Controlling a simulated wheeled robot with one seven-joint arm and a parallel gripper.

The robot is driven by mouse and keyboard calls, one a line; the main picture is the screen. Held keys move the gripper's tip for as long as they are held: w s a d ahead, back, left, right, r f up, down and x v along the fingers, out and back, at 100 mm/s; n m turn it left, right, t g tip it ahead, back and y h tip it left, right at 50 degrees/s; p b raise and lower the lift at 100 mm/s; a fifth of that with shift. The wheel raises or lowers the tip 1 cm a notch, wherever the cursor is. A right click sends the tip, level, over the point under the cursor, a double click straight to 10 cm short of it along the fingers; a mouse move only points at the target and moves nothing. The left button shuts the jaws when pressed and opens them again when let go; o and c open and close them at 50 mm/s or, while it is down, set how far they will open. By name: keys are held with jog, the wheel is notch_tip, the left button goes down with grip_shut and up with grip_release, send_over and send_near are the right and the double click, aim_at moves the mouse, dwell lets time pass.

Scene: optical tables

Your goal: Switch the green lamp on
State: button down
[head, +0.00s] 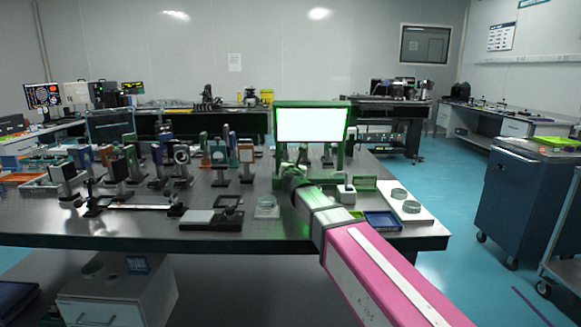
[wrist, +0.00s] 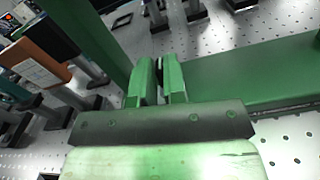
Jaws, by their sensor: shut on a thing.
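The green lamp (head: 312,125) stands on the near optical table, its wide panel glowing bright white with a green glow around it. Its green frame (wrist: 240,72) fills the right of the wrist view, and a green upright rises at the left. My gripper (head: 292,170) is at the lamp's lower left, below the lit panel. In the wrist view my gripper's fingers (wrist: 161,66) are close together on a small dark part with a reddish spot, at the lamp's frame. The fingers hide most of that part, so its shape and position cannot be told.
The near table (head: 130,225) carries several optical mounts on posts, left of the lamp. A white board with round glass dishes (head: 404,200) and a blue tray (head: 382,221) lie to the right. A dark cabinet (head: 525,200) stands farther right, with open blue floor between.

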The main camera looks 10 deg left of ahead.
jog(key=shift+d+m, duration=0.2)
jog(key=shift+m, duration=0.3)
jog(key=c, duration=1.2)
grip_release()
jog(key=shift+r, duration=0.6)
notch_tip(320, 180, up, 2)
jog(key=shift+r, duration=0.25)
jog(key=s+a+r, duration=0.1)
jog(key=s+r, duration=0.1)
jog(key=s, duration=0.1)
jog(key=s+a+r, duration=0.2)
jog(key=s, duration=0.1)
jog(key=s+a+r, duration=0.2)
jog(key=s+r, duration=0.1)
jog(key=s, duration=0.1)
jog(key=shift+s+a+r, duration=0.1)
jog(key=shift+a, duration=0.15)
